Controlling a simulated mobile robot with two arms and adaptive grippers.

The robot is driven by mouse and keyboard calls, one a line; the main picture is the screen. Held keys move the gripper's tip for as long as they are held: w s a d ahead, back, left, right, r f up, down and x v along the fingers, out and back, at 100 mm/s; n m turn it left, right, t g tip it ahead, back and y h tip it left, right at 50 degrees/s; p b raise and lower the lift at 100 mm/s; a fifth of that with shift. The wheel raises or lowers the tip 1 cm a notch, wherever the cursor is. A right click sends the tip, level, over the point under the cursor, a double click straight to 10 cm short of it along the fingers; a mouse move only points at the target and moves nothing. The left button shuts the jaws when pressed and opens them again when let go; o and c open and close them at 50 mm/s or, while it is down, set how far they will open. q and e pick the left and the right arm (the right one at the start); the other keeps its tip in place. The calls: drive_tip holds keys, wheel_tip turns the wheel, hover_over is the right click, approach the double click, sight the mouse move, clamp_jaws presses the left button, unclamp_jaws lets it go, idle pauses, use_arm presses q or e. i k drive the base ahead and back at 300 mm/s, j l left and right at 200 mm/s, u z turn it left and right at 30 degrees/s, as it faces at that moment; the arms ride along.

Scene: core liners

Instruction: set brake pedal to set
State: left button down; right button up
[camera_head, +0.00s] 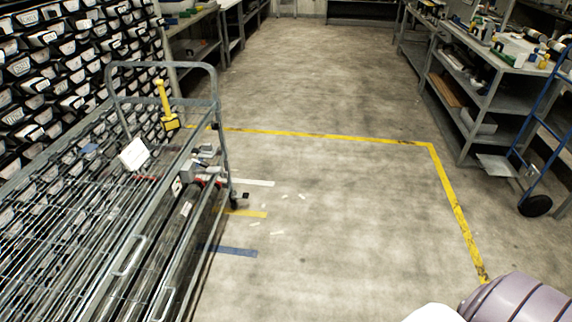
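A metal cart (219,120) with a tubular end frame and wire-mesh sides stands at the left. Neither of my grippers is in view. A rounded grey-purple part of my own arm (516,298) shows at the bottom right, away from the cart.
A yellow-handled tool (166,105) stands at the cart's far end. A bin rack (60,60) lines the left. Workbenches (500,69) and a blue hand truck (545,150) stand at the right. The floor inside the yellow line (330,137) is mostly clear.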

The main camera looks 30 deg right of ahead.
sight(241, 195)
drive_tip(key=z, duration=0.6)
drive_tip(key=i+l+u, duration=0.1)
drive_tip(key=u, duration=0.6)
drive_tip(key=i+l+u, duration=0.4)
drive_tip(key=l, duration=0.25)
drive_tip(key=l+u, duration=0.15)
drive_tip(key=l, duration=0.2)
drive_tip(key=i+l+u, duration=0.2)
drive_tip(key=l, duration=0.2)
drive_tip(key=i+l, duration=0.15)
drive_tip(key=l, duration=0.55)
drive_tip(key=i+l+u, duration=0.1)
drive_tip(key=l, duration=0.65)
drive_tip(key=i+l, duration=0.15)
drive_tip(key=l, duration=0.6)
drive_tip(key=i+l+u, duration=0.1)
drive_tip(key=l, duration=0.6)
